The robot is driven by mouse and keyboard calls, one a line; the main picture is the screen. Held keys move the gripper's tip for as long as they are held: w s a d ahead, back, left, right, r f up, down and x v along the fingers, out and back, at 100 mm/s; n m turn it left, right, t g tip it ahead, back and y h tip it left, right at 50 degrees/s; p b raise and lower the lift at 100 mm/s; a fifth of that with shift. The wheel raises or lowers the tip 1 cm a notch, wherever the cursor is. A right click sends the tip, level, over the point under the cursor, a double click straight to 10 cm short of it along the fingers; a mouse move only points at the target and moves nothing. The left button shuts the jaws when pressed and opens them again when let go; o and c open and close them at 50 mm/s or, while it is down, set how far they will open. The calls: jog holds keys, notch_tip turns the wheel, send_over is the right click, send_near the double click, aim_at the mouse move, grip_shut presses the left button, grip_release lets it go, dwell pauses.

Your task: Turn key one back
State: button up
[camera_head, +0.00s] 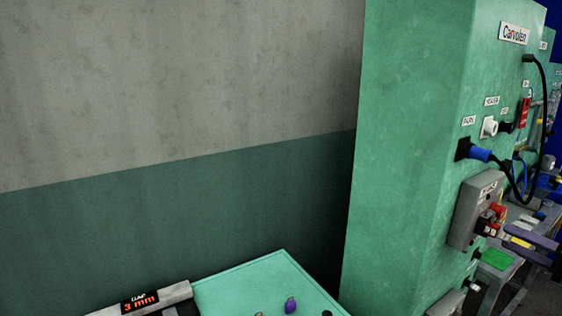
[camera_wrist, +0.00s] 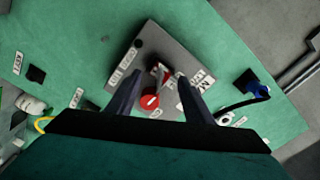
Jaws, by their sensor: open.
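A grey switch box (camera_head: 470,212) is mounted on the green machine panel in the head view.
A blue plug (camera_head: 480,154) with a black cable sits above the box, near a white knob (camera_head: 489,127). The cable hangs close by the box's right side. A green table (camera_head: 240,284) with a display reading 3 mm stands lower left.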

jog(key=b+v, duration=0.4)
jog(key=v, duration=0.9)
jog(key=shift+s, duration=0.4)
jog(key=shift+s+d, duration=0.1)
jog(key=shift+d, duration=0.05)
